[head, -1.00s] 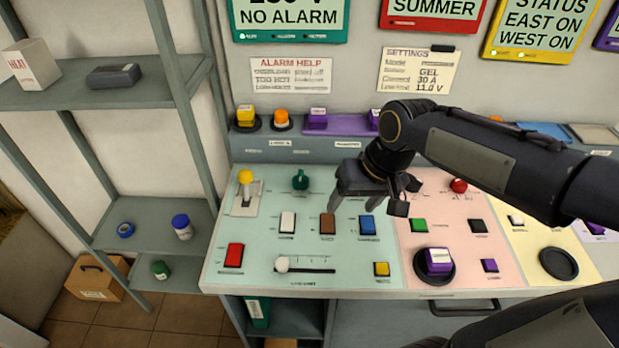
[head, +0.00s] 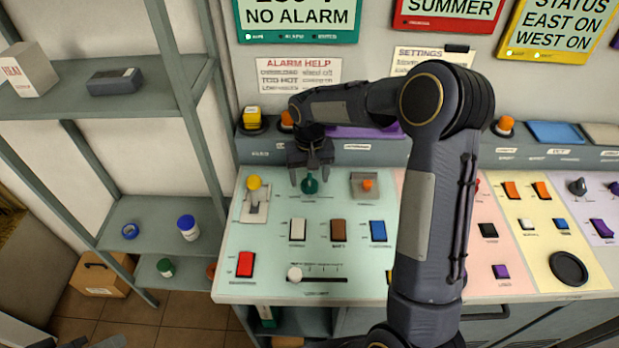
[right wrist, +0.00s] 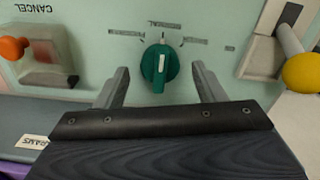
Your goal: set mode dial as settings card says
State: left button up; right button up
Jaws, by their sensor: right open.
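The green dial (head: 310,185) is on the pale green panel. In the right wrist view the dial (right wrist: 158,68) shows a white mark pointing up in the picture, toward the middle of three blurred labels. My right gripper (head: 311,180) is open over the dial, its fingers (right wrist: 160,82) on either side; I cannot tell whether they touch it. The settings card (head: 425,56) is on the wall, its lower part hidden by my right arm; its lines cannot be read now. My left gripper is not clearly in view.
An orange knob (head: 367,184) labelled CANCEL sits right of the dial, and a yellow-tipped lever (head: 254,184) left of it. Rocker switches, a red one (head: 246,264) among them, and a slider (head: 295,274) lie nearer. A shelf rack (head: 150,225) stands at left.

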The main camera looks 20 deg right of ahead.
jog(key=shift+f, duration=0.9)
jog(key=c, duration=1)
jog(key=shift+n, duration=0.4)
jog(key=n, duration=0.3)
jog(key=shift+n, duration=0.4)
jog(key=shift+n+b, duration=0.3)
jog(key=shift+n, duration=1.9)
